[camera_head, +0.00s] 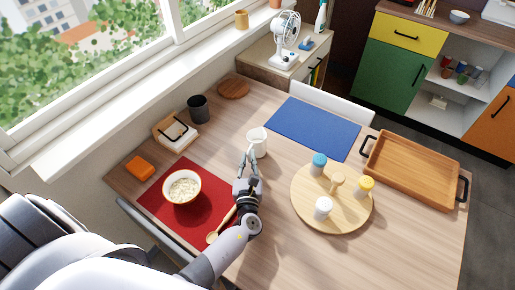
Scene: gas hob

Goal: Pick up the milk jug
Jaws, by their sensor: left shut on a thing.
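The milk jug (257,141) is a small white vessel near the middle of the wooden table, just past the red mat. My left gripper (251,157) reaches it from the near side and is shut on it, with the fingers at its near left edge. The jug looks upright. I cannot tell whether its base touches the table. My right gripper is not in view.
A bowl of oats (182,188) and a wooden spoon (222,224) lie on the red mat (153,206). A round board (346,221) with several shakers stands to the right, near a wooden tray (415,170). The blue mat (312,127) behind is bare.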

